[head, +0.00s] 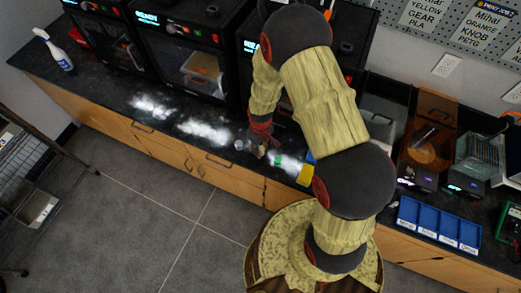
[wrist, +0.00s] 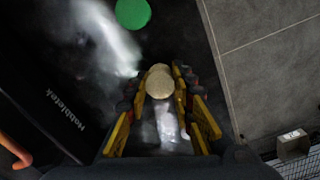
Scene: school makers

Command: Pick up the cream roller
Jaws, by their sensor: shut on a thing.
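The cream roller (wrist: 159,84) shows end-on in the wrist view as a pale round disc with a second pale edge behind it. My gripper (wrist: 160,92) has its yellow and dark fingers on either side of the roller and is shut on it. In the head view my gripper (head: 261,138) is over the black counter near its front edge, beside a white powdery patch. The roller cannot be made out clearly there. How far it is above the counter is hard to tell.
A green round thing (wrist: 132,13) lies ahead of my gripper. White patches spread along the black counter (head: 105,100). Black printers (head: 185,45) stand behind. A yellow block (head: 305,175) is right of the gripper, and a blue tray (head: 437,224) is farther right. A spray bottle (head: 54,50) stands far left.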

